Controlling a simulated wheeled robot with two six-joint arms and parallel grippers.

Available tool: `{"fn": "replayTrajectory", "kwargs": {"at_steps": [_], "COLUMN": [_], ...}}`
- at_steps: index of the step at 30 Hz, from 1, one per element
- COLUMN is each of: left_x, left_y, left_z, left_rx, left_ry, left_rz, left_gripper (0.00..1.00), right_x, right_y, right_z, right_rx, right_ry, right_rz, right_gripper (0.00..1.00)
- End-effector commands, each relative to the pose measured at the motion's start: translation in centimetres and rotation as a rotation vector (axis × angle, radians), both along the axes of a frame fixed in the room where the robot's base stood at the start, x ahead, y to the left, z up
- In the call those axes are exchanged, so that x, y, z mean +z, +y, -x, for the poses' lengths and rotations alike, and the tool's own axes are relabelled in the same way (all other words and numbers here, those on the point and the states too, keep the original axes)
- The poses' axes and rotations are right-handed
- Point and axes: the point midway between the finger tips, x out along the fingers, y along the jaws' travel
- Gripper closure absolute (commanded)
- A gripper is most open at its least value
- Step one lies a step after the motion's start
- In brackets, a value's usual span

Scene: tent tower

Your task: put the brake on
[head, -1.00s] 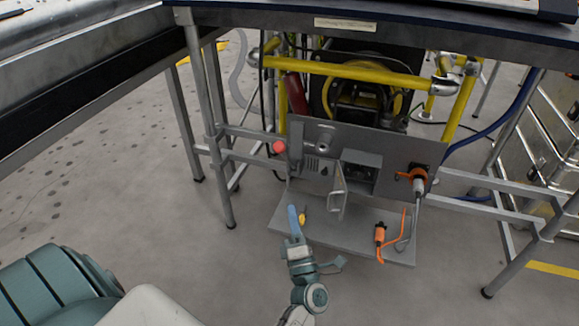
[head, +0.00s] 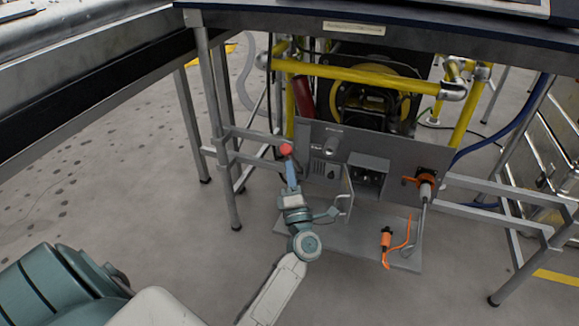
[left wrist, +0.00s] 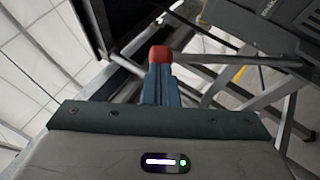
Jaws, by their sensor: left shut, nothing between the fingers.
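A red ball knob (head: 286,149) sits at the left edge of the grey panel (head: 398,153) under the table. It also shows in the left wrist view (left wrist: 160,53), just past the fingertips. My left gripper (head: 291,172) is shut with nothing between its blue fingers. Its fingertips (left wrist: 159,74) are right at the knob's near side; I cannot tell whether they touch it. The lever behind the knob is mostly hidden by the gripper. My right gripper is not in view.
The panel has a small open door (head: 346,193) and an orange-handled plug (head: 424,182). An orange connector (head: 386,237) rests on the base plate. A yellow pipe frame (head: 365,75) stands behind, and table legs (head: 212,120) stand to the left.

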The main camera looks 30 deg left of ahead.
Motion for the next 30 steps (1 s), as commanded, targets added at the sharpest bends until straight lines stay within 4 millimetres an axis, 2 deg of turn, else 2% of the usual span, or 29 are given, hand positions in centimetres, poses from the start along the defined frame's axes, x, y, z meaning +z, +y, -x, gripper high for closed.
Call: {"fn": "replayTrajectory", "kwargs": {"at_steps": [7, 20, 30], "left_x": [0.7, 0.8, 1.4], "left_y": [1.0, 1.0, 1.1], "left_z": [-1.0, -1.0, -1.4], "left_rx": [0.0, 0.0, -0.001], "left_ry": [0.001, 0.002, 0.022], "left_rz": [0.001, 0.001, 0.007], "left_gripper": [1.0, 1.0, 1.0], "right_x": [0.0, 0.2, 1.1], "right_y": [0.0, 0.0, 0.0], "right_z": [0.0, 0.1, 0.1], "right_rx": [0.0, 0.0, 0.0], "right_ry": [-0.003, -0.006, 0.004], "right_rz": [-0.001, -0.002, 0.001], "right_gripper": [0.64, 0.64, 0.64]}}
